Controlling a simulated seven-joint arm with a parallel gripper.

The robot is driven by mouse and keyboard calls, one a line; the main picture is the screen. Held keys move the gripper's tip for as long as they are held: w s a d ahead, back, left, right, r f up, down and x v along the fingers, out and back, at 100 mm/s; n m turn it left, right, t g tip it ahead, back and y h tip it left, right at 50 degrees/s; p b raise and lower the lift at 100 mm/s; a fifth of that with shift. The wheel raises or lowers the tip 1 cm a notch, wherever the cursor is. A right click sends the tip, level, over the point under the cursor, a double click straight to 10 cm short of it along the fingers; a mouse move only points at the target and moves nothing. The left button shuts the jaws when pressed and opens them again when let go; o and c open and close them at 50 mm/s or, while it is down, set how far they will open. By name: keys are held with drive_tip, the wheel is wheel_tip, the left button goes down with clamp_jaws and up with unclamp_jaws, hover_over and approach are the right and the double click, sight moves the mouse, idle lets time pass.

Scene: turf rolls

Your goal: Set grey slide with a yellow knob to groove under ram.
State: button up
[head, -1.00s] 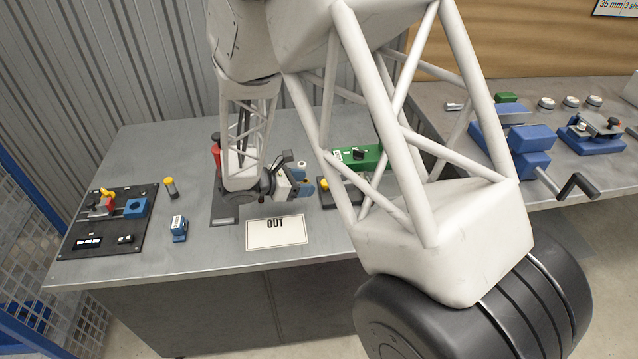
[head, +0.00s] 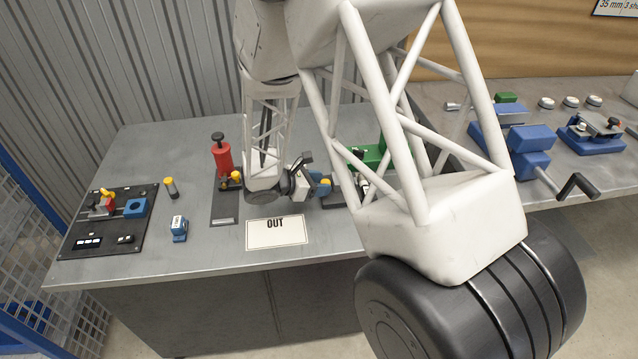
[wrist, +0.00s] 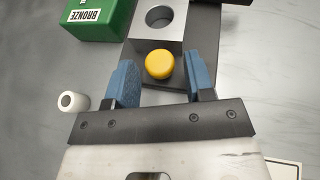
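The grey slide (wrist: 160,22) has a round hole and a yellow knob (wrist: 160,64) at its near end, and sits on a dark base (wrist: 203,60) in the wrist view. My gripper (wrist: 162,75) is open, its two blue fingers on either side of the knob with a gap on each side. In the head view my gripper (head: 317,187) is at the yellow knob (head: 326,182), and my arm hides much of the slide. I cannot make out the ram or its groove for certain.
A green box marked BRONZE (wrist: 93,17) stands beside the slide, with a white cylinder (wrist: 72,101) nearby. A red device (head: 222,158) with a black top stands left of my arm. The OUT card (head: 277,233) lies in front. A black panel (head: 82,240) is at far left.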

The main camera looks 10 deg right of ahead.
clamp_jaws()
drive_tip(key=shift+d, duration=5.55)
drive_tip(key=shift+o, duration=1)
unclamp_jaws()
drive_tip(key=shift+a, duration=0.1)
drive_tip(key=shift+v, duration=3.85)
